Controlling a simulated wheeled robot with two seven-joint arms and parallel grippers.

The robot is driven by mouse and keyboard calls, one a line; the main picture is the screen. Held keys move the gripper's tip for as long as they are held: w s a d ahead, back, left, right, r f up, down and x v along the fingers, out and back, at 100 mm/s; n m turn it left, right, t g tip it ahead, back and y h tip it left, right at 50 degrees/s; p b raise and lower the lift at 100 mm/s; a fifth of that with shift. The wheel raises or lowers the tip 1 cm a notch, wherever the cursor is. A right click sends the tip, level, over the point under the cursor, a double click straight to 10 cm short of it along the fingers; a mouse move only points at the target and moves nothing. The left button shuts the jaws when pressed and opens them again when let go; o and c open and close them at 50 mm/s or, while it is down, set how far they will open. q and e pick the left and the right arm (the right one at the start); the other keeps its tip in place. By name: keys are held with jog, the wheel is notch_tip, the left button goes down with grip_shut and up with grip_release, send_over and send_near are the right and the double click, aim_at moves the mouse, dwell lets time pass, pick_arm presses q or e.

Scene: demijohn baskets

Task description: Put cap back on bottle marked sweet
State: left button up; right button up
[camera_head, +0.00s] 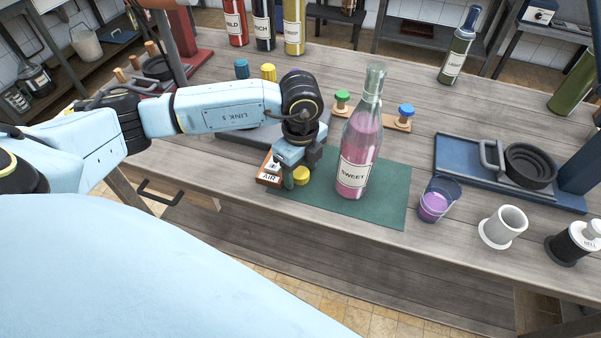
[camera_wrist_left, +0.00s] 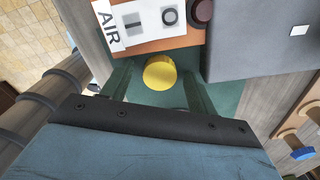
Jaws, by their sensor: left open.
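The bottle marked SWEET (camera_head: 354,172) stands upright on the green mat (camera_head: 385,199), holding pink liquid. Its clear neck shows no cap. A round yellow cap (camera_head: 301,175) lies low beside the AIR switch box (camera_head: 269,172), left of the bottle. My left gripper (camera_head: 295,177) is open and points down over this cap. In the left wrist view the yellow cap (camera_wrist_left: 160,72) lies between the two fingers (camera_wrist_left: 157,88), with a gap to each side. Whether the fingertips reach down to its level I cannot tell. My right gripper is not in view.
A wooden rack behind the bottle holds a green-topped stopper (camera_head: 342,97) and a blue-topped one (camera_head: 406,109). A cup of purple liquid (camera_head: 436,203), a white cup (camera_head: 503,227) and a blue press (camera_head: 500,172) stand to the right. A grey block lies behind my gripper.

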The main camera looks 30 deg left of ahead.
aim_at(300, 173)
pick_arm(q)
jog(key=c, duration=1)
jog(key=shift+r, duration=0.1)
jog(key=shift+c, duration=0.2)
notch_tip(300, 173, up, 10)
